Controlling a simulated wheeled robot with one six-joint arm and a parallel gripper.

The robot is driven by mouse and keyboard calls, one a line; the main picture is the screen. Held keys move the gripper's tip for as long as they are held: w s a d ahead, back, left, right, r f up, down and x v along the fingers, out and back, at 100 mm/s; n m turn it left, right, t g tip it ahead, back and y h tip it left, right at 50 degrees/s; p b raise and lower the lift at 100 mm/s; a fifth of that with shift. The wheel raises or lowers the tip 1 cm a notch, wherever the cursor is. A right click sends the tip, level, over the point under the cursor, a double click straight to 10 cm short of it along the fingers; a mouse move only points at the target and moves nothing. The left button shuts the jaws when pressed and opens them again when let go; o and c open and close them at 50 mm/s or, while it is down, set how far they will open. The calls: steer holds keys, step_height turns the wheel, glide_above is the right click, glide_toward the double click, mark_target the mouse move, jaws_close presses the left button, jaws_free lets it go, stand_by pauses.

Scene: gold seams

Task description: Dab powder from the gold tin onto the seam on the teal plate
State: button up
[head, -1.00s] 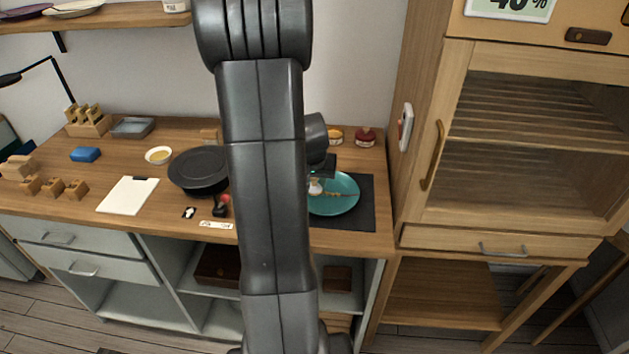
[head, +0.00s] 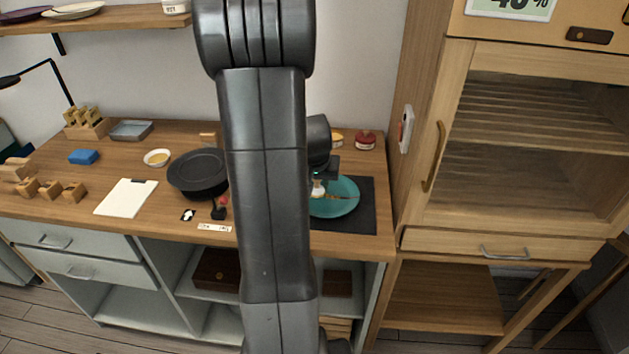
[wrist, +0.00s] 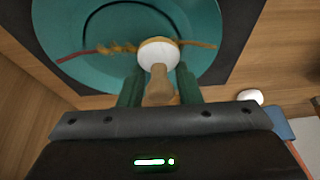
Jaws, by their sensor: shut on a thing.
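The teal plate (head: 345,207) lies on a dark mat. In the wrist view the plate (wrist: 75,25) shows a seam (wrist: 192,43) across it, golden and lumpy near the middle and right, reddish at its left end. My gripper (wrist: 160,92) is shut on the wooden handle of a dabber with a round white pad (wrist: 158,53). The pad hangs over the seam; I cannot tell whether it touches. In the head view my gripper (head: 322,178) is over the plate's left part, partly behind my arm. A yellow-topped tin (head: 337,138), perhaps the gold tin, stands behind the plate, partly hidden.
A red-topped tin (head: 365,141) stands at the back right. The dark mat (head: 367,220) lies near the tall cabinet (head: 416,120) on the right. A black pan (head: 198,175), a white bowl (head: 157,158) with yellow contents and a white board (head: 126,198) are to the left.

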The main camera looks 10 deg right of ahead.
mark_target(339, 192)
steer(key=shift+s+d+f, duration=0.1)
steer(key=shift+s+d, duration=0.15)
steer(key=shift+s, duration=0.2)
steer(key=shift+d+p, duration=0.3)
steer(key=shift+d, duration=0.55)
steer(key=shift+s+d+r, duration=0.2)
steer(key=shift+s+d, duration=0.25)
steer(key=shift+s, duration=0.05)
steer(key=shift+w+d, duration=0.3)
steer(key=shift+d, duration=0.45)
steer(key=shift+s+d+f, duration=0.1)
steer(key=shift+s+d, duration=0.35)
steer(key=shift+s, duration=0.25)
steer(key=shift+w+d, duration=0.15)
steer(key=shift+w, duration=0.3)
steer(key=shift+s+a+f, duration=0.1)
steer(key=shift+s+a, duration=0.1)
steer(key=shift+s, duration=0.15)
steer(key=shift+w+b, duration=0.25)
steer(key=shift+b, duration=0.05)
steer(key=shift+s, duration=0.15)
